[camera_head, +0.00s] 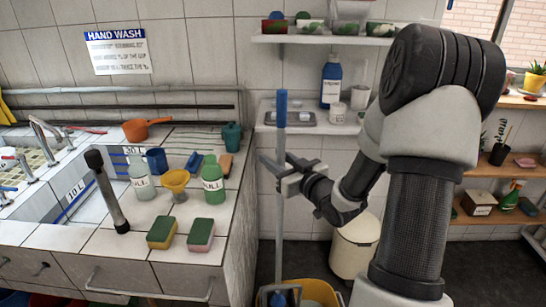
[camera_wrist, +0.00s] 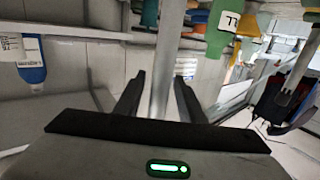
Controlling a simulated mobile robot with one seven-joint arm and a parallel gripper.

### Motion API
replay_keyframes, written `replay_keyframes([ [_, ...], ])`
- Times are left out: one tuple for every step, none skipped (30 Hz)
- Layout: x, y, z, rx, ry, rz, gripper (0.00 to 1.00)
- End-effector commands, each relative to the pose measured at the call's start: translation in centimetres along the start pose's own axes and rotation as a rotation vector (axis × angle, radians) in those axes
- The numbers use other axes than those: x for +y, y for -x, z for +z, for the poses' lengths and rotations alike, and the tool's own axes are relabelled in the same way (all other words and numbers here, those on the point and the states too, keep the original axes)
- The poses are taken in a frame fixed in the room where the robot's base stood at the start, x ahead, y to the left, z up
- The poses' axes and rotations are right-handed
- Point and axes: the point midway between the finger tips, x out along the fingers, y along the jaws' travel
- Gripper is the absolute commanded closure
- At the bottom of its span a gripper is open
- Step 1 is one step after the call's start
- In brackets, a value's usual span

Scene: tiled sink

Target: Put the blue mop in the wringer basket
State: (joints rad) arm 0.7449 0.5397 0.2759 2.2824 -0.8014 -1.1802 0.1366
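The blue mop stands near upright, with a blue grip (camera_head: 282,107) at the top and a grey shaft (camera_head: 279,235). Its blue lower end shows at the bottom edge of the head view, where the mop head is cut off. A yellow bucket (camera_head: 322,284) is partly visible beside that lower end; I cannot make out the wringer basket clearly. My gripper (camera_head: 279,175) is at the upper shaft, below the blue grip. In the wrist view, the shaft (camera_wrist: 169,45) runs between my two spread fingers (camera_wrist: 159,77), with a gap visible on each side.
The tiled counter (camera_head: 135,240) with bottles and sponges (camera_head: 201,234) is left of the mop. A shelf (camera_head: 300,122) with a blue bottle (camera_head: 331,82) is behind. A cream bin (camera_head: 354,245) stands behind the bucket. Dark floor is open at right.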

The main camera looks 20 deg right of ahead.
Motion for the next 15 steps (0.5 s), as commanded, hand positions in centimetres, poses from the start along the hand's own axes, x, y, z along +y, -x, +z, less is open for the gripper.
replay_keyframes([
  [0.1,1.0,0.0,-0.002,0.0,0.004,0.64],
  [0.1,1.7,0.0,-0.002,-0.001,0.004,0.64],
  [0.1,2.5,0.0,-0.002,0.0,0.005,0.64],
  [0.1,3.2,0.0,-0.002,0.0,0.004,0.64],
  [0.2,3.9,0.0,-0.002,0.0,0.005,0.64],
  [0.1,4.8,0.0,-0.002,-0.001,0.005,0.64],
  [0.1,5.5,-0.1,-0.001,-0.001,0.005,0.64],
  [0.2,6.1,0.0,-0.002,-0.001,0.005,0.64],
  [0.1,6.9,0.0,-0.001,0.0,0.004,0.64],
  [0.1,7.5,0.0,-0.001,-0.001,0.005,0.64],
  [0.1,8.1,0.0,-0.001,-0.001,0.004,0.64],
  [0.1,8.7,0.0,-0.001,-0.001,0.005,0.64],
  [0.1,9.1,0.0,0.0,0.0,0.003,0.64],
  [0.1,9.5,0.0,-0.001,0.0,0.003,0.64],
  [0.1,9.9,0.0,-0.001,0.0,0.003,0.64],
])
